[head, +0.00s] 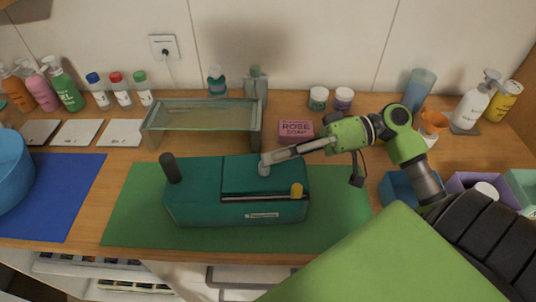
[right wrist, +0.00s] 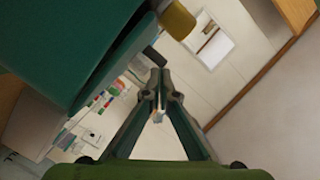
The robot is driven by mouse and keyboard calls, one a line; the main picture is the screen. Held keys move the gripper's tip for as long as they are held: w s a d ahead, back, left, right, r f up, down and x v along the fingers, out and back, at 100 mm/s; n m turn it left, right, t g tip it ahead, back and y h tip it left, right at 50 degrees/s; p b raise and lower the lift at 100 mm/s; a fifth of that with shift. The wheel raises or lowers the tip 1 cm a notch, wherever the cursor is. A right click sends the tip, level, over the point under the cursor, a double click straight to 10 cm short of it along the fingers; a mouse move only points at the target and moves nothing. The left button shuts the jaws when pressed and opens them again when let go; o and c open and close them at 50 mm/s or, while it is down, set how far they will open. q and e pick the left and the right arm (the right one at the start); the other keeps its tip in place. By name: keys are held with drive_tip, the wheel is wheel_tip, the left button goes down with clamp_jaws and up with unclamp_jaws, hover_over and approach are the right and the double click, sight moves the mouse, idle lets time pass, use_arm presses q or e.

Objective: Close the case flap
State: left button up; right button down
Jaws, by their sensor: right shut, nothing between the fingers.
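The teal case (head: 195,203) sits on a green mat, with a small label on its front. Its flap (head: 240,181) covers the right part of the top, and a dark gap shows along the flap's front edge. A yellow knob (head: 296,190) is at the front right of the case and also shows in the right wrist view (right wrist: 178,20). My right gripper (head: 266,161) is shut and empty at the flap's back edge, beside a pale round piece; I cannot tell whether it touches. In the right wrist view the fingers (right wrist: 160,95) meet below the teal case (right wrist: 55,45).
A dark post (head: 171,167) stands at the case's left end. Behind are a glass shelf (head: 205,104) and a pink soap box (head: 296,129). Small bins (head: 398,188) stand right of the green mat (head: 135,205). A blue bowl (head: 12,170) is at far left.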

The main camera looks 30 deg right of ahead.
use_arm(q)
drive_tip(key=shift+f, duration=0.1)
use_arm(e)
drive_tip(key=shift+s+f, duration=0.15)
drive_tip(key=shift+f, duration=0.1)
use_arm(q)
drive_tip(key=shift+w, duration=0.25)
